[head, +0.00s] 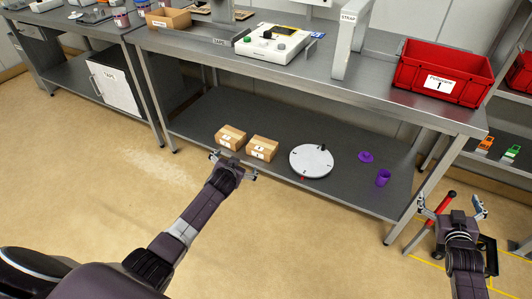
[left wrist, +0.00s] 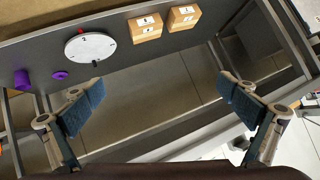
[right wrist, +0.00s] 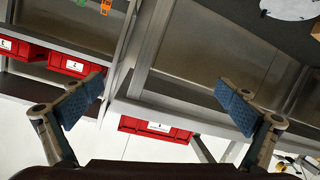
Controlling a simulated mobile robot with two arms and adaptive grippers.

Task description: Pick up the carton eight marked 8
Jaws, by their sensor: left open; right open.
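Two small brown cartons stand side by side on the lower shelf, the left carton (head: 230,138) and the right carton (head: 262,148). Both have white labels, with digits too small to read surely, so I cannot tell which is marked 8. In the left wrist view the right carton (left wrist: 145,28) is nearer the white disc, and the left carton (left wrist: 184,17) is beyond it. My left gripper (head: 234,166) is open and empty in front of the cartons, apart from them. My right gripper (head: 450,207) is open and empty at the far right, away from them.
On the lower shelf (head: 340,190), right of the cartons, lie a white round disc (head: 311,161), a purple lid (head: 366,157) and a purple cup (head: 382,178). The steel worktop (head: 390,95) overhangs them. A red bin (head: 443,72) stands on it. A table leg (head: 405,213) stands near my right gripper.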

